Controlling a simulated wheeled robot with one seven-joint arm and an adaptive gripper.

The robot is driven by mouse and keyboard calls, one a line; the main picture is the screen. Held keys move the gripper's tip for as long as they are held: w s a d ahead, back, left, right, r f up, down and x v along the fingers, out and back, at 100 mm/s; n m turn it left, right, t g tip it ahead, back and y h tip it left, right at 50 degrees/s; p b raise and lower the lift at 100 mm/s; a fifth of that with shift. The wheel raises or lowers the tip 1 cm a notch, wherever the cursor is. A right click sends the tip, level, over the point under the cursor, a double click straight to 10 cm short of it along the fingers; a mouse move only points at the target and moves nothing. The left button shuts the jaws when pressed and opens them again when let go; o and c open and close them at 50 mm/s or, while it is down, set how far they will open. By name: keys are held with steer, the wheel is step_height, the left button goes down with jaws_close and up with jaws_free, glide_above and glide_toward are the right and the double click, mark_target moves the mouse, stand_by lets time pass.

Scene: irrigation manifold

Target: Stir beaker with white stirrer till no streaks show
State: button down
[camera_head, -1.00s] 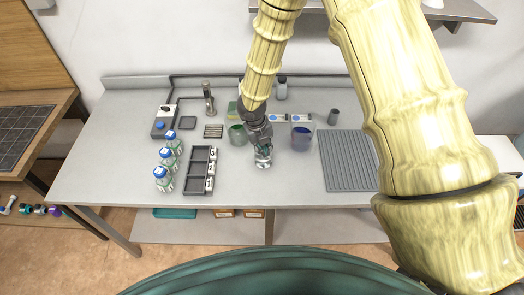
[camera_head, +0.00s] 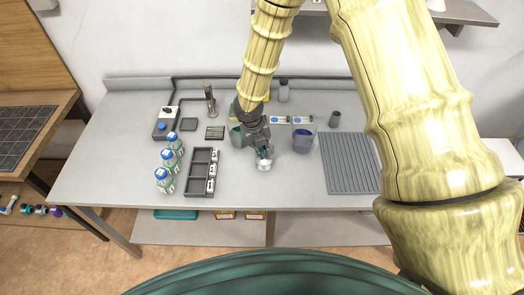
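My gripper (camera_head: 262,150) points down over the front middle of the bench. A small clear, whitish vessel (camera_head: 264,166) is at its fingertips; I cannot tell whether the fingers grip it or only reach above it. A clear beaker with dark blue contents (camera_head: 302,143) stands to the right of my gripper. A green-tinted vessel (camera_head: 236,137) stands to the left, partly hidden by my wrist. I cannot make out a white stirrer, and streaks are too small to see.
Three blue-capped bottles (camera_head: 165,180) and a dark compartment tray (camera_head: 201,187) stand at left. A grey ribbed mat (camera_head: 349,163) lies at right. A small grey cup (camera_head: 335,118) and a device with a blue knob (camera_head: 166,122) are farther back. The front bench edge is clear.

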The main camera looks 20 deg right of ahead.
steer(key=shift+s+a+r, duration=0.1)
steer(key=shift+a+r, duration=0.15)
steer(key=shift+r, duration=1.15)
steer(key=shift+s+a+r, duration=0.1)
steer(key=shift+a+r, duration=0.2)
steer(key=shift+r, duration=1.05)
steer(key=shift+s+a+r, duration=0.1)
steer(key=shift+a+r, duration=0.15)
steer(key=shift+r, duration=1.15)
steer(key=shift+r, duration=0.1)
steer(key=shift+r, duration=2.45)
